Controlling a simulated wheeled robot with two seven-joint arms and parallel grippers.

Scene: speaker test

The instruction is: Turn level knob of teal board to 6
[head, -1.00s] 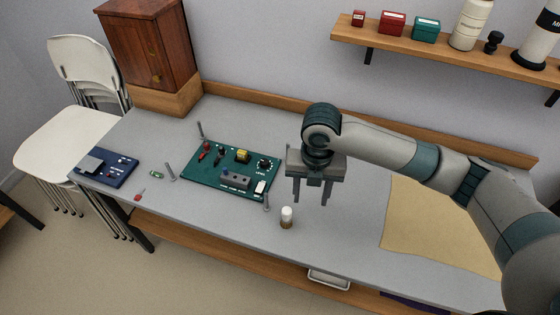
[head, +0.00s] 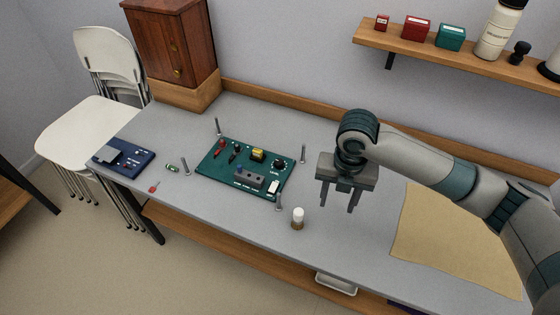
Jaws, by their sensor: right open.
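The teal board (head: 220,172) lies on the grey bench among several upright metal posts. Its level knob (head: 279,164) is a dark round knob near the board's right edge, beside the LEVEL label. The knob's pointer and scale numbers are too small to read. My right gripper (head: 338,207) is open and empty above the bench, to the right of the board, fingers pointing down. It is apart from the knob. My left gripper is not in view.
A small white-topped bottle (head: 297,218) stands near the bench's front edge, between board and gripper. A blue board (head: 135,160) lies at the left. A tan mat (head: 440,240) covers the right part. A wooden cabinet (head: 172,45) stands at the back left.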

